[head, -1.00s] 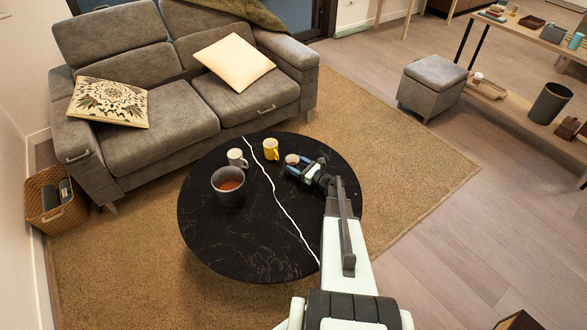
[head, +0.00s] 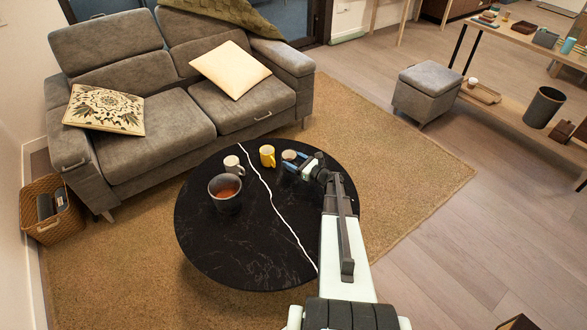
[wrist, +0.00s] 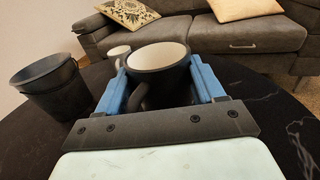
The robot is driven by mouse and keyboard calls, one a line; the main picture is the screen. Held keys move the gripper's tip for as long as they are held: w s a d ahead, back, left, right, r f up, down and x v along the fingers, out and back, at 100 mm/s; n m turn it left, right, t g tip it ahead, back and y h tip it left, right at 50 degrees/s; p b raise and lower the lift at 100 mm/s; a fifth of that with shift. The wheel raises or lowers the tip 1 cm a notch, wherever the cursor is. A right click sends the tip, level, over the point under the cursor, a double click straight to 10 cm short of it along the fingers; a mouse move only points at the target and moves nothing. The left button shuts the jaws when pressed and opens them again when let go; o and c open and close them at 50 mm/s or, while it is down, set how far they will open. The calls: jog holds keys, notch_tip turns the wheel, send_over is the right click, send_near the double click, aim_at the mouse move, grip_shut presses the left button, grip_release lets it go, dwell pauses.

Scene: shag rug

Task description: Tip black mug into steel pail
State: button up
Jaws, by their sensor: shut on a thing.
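The black mug (wrist: 160,65), with a white inside, is upright between the blue fingers of my gripper (wrist: 165,85), its handle toward the wrist camera. In the head view the mug (head: 289,156) is at the back right of the round table, and my gripper (head: 303,164) is shut on it. Its underside is hidden, so its height above the table cannot be told. The steel pail (head: 225,198) stands on the table to the left of the mug, with something reddish-brown inside. The dark grey pail is also at the left of the wrist view (wrist: 52,88).
A white mug (head: 233,166) and a yellow mug (head: 267,156) stand on the black marble table (head: 250,245) between pail and gripper, toward the back. The yellow mug is close to the black one. The table's front is clear. A grey sofa (head: 170,125) stands behind.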

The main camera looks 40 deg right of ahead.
notch_tip(320, 180, up, 2)
jog(key=shift+r, duration=0.2)
jog(key=w+a+r+n+y, duration=0.1)
jog(key=w+a+r+n, duration=0.1)
jog(key=a, duration=0.5)
jog(key=w+a+r+n+g+y, duration=0.1)
jog(key=w+a+r+n, duration=0.1)
jog(key=a, duration=0.6)
jog(key=w+a+r+n+y, duration=0.1)
jog(key=a+r, duration=0.3)
jog(key=a, duration=0.4)
jog(key=shift+w+a+r+n+g+y, duration=0.15)
jog(key=shift+w+r+n+g+y, duration=0.2)
jog(key=shift+w+n, duration=0.45)
jog(key=shift+n, duration=1.2)
jog(key=shift+f, duration=0.1)
